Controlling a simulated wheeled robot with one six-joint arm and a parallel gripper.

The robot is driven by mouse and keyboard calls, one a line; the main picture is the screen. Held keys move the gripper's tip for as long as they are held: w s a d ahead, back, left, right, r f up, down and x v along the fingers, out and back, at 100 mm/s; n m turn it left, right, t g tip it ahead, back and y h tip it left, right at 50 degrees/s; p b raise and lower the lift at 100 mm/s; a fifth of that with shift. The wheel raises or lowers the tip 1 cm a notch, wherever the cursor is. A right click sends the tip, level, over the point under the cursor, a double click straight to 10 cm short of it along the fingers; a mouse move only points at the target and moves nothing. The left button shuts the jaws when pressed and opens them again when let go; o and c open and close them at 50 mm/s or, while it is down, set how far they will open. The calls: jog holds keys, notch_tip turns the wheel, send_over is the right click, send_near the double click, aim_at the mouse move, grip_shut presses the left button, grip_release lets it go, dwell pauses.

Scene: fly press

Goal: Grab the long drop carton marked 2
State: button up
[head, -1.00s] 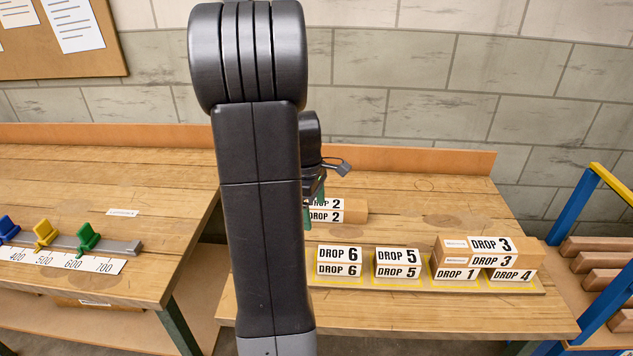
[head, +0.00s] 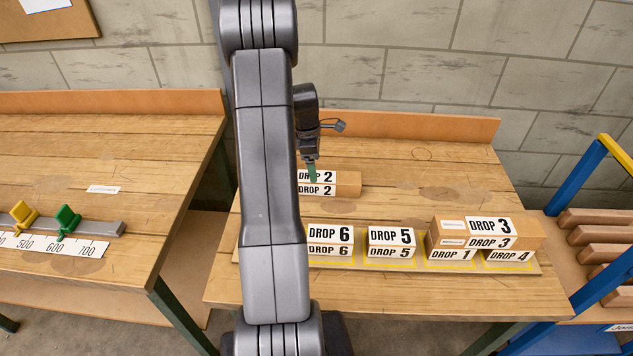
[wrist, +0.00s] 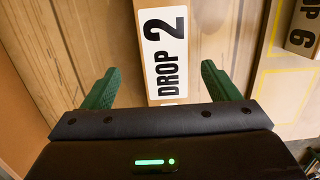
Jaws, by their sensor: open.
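The long brown carton marked DROP 2 (head: 347,184) lies on the right-hand bench, behind the row of other cartons. Its left end is hidden behind my arm in the head view. My gripper (head: 312,172) is over this carton, pointing down. In the wrist view the carton (wrist: 164,52) runs up the picture between my two green fingers (wrist: 160,68), its white DROP 2 label facing me. The fingers are open, with a gap on each side of the carton. I cannot tell whether the fingertips reach down beside it.
Cartons DROP 6 (head: 330,242), DROP 5 (head: 391,243), DROP 1 (head: 452,254) and DROP 4 (head: 509,256) stand on a yellow-marked board in front. Long DROP 3 (head: 490,234) lies across the last two. A blue-and-yellow rack (head: 590,200) stands at right.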

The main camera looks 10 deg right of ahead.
jog(key=shift+s+d+f+p, duration=0.1)
jog(key=shift+s+f+p, duration=0.1)
jog(key=shift+f, duration=0.75)
jog(key=shift+s+d+f+p, duration=0.1)
jog(key=shift+f+p, duration=0.1)
jog(key=shift+f, duration=0.7)
jog(key=shift+s+d+f+p, duration=0.1)
jog(key=shift+s+f+p, duration=0.1)
jog(key=shift+f, duration=0.75)
jog(key=c, duration=1.6)
